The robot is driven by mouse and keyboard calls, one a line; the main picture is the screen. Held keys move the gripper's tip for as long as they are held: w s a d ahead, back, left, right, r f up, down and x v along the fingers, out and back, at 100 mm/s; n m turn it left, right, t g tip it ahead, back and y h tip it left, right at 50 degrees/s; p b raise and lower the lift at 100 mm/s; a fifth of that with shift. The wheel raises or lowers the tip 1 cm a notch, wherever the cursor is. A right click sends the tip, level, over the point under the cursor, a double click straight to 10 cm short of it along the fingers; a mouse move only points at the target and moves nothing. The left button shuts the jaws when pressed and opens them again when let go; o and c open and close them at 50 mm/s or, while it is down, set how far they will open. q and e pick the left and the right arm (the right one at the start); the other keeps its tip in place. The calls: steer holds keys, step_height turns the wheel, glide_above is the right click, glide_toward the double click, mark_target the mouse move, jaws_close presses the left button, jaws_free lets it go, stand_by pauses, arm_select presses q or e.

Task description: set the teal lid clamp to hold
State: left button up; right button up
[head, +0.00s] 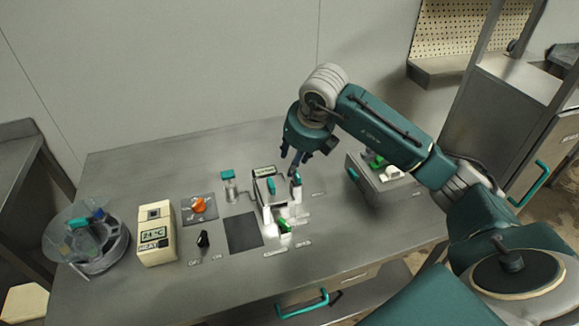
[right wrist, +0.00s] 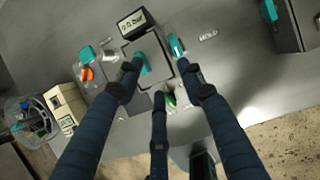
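A small chamber (head: 272,195) stands on the metal bench, with a teal handle (right wrist: 142,63) on its lid. The teal lid clamp (head: 296,181) is upright at the chamber's right side; it also shows in the right wrist view (right wrist: 175,44). A label (right wrist: 208,35), apparently HOLD, lies on the bench to the clamp's right. My right gripper (head: 299,160) is above the chamber, pointing down, with its fingers spread and nothing between them. In the right wrist view, one fingertip appears close to the clamp's lower end; I cannot tell whether it touches. My left gripper is out of view.
To the left are a teal-topped fitting (head: 228,175), an orange knob (head: 198,205), a black switch (head: 203,240), a cream temperature display (head: 156,235) and a clear round vessel (head: 85,235). A grey box (head: 372,187) stands right.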

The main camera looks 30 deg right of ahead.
mark_target(295, 174)
steer(key=shift+h, duration=0.3)
steer(key=p+x, duration=0.1)
steer(key=x, duration=0.2)
steer(key=d+p+x, duration=0.1)
steer(key=x, duration=0.2)
steer(key=d+x, duration=0.1)
steer(key=x, duration=0.2)
steer(key=shift+s+p, duration=0.2)
steer(key=shift+p, duration=0.2)
steer(key=shift+w+f, duration=0.15)
steer(key=shift+f, duration=0.3)
steer(key=shift+c, duration=0.3)
jaws_close()
